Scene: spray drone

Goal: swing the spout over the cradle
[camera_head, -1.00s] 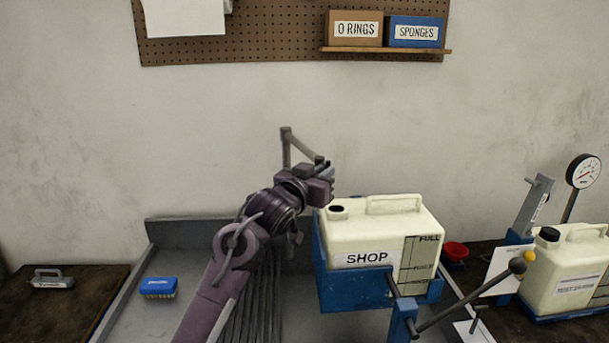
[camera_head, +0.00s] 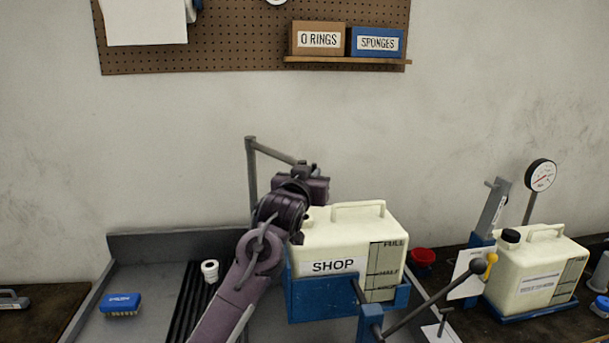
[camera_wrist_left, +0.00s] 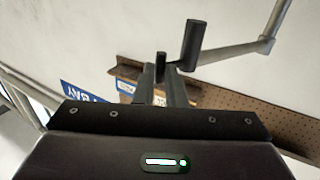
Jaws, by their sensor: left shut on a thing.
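The grey spout (camera_head: 275,153) runs from a thin upright post at the back of the sink toward the right. My left gripper (camera_head: 314,172) is shut at its outer end, with the fingers largely hidden by the wrist. The left wrist view shows the spout pipe (camera_wrist_left: 230,51) ending in a dark upright cylinder, just beyond my closed fingers (camera_wrist_left: 165,85). The blue cradle (camera_head: 320,303) holds a cream tank (camera_head: 345,230) labelled SHOP. My gripper is above the tank's left end, and my arm hides the tank's mouth. My right gripper is not in view.
A red cup (camera_head: 423,257), a second cream tank (camera_head: 530,270) and a gauge (camera_head: 541,175) are farther right. A blue brush (camera_head: 122,304) and white roll (camera_head: 210,270) lie left.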

